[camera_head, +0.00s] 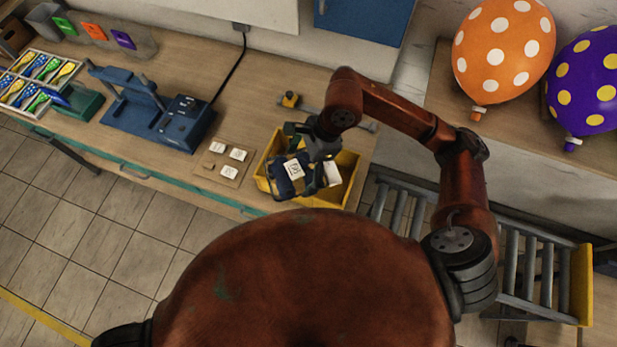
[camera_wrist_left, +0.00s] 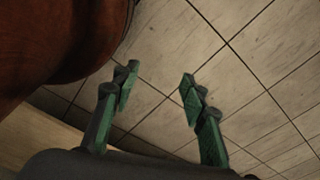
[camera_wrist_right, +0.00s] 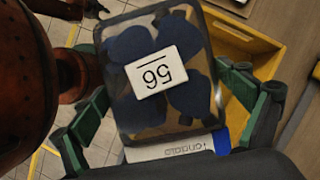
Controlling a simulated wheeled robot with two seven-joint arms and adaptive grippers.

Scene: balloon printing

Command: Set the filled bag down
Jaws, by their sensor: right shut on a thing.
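The filled bag (camera_head: 289,172) is a dark see-through pouch with blue balloon shapes inside and a white number label. In the right wrist view the bag (camera_wrist_right: 157,112) lies between my fingers, its label upside down. A white lettered strip with a blue end lies along its near edge. My right gripper (camera_head: 314,142) is shut on the bag and holds it over the yellow bin (camera_head: 351,172); whether the bag touches the bin is unclear. My left gripper (camera_wrist_left: 158,84) is open and empty above the tiled floor. It is not in the head view.
A board with white tags (camera_head: 226,163) lies left of the bin. A blue machine (camera_head: 183,124) stands farther left, beyond it a tray of colourful balloons (camera_head: 35,80). Orange (camera_head: 503,52) and purple (camera_head: 586,82) balloons are at the right. A grey roller rack (camera_head: 520,262) stands right of the table.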

